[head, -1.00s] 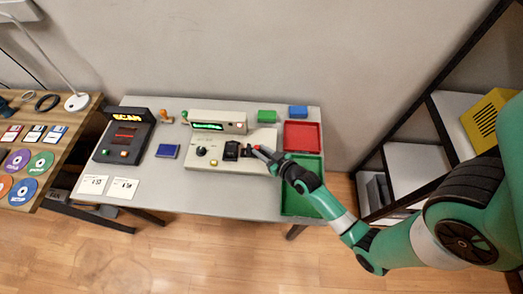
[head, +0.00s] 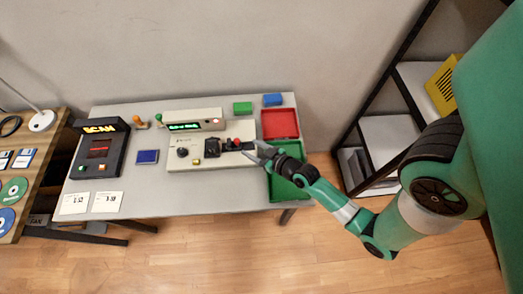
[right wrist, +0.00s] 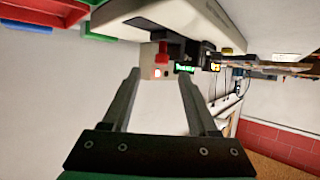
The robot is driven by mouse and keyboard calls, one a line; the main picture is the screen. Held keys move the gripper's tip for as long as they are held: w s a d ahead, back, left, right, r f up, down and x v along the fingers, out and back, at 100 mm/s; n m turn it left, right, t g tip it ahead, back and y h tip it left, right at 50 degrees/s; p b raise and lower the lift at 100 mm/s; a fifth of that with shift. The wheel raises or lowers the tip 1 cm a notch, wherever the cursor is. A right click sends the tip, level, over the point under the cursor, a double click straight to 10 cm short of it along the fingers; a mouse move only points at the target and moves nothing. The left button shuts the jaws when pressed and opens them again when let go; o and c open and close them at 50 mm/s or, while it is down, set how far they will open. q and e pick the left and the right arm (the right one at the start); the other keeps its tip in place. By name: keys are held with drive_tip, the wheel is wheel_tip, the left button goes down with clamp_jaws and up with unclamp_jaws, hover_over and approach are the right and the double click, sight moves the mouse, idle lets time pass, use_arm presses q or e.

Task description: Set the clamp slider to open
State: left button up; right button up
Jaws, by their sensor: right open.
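The clamp slider is a red knob (head: 237,142) on a dark track at the right end of the beige device (head: 212,159). My right gripper (head: 256,152) is open and empty, just right of the knob, its fingers pointing at the device. In the right wrist view the red knob (right wrist: 163,52) shows beyond the gap between the two open fingertips (right wrist: 160,76), apart from both. A lit green display (right wrist: 184,68) is close by it. I cannot read which end of the track is marked open. My left gripper is not in view.
A red tray (head: 296,137) and a green tray (head: 279,195) lie right of the device. Green (head: 242,108) and blue (head: 272,100) blocks stand behind. A dark scanner box (head: 99,150) and blue pad (head: 147,157) are left. The table front is mostly clear.

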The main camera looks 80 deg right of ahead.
drive_tip(key=v, duration=0.6)
idle(0.3)
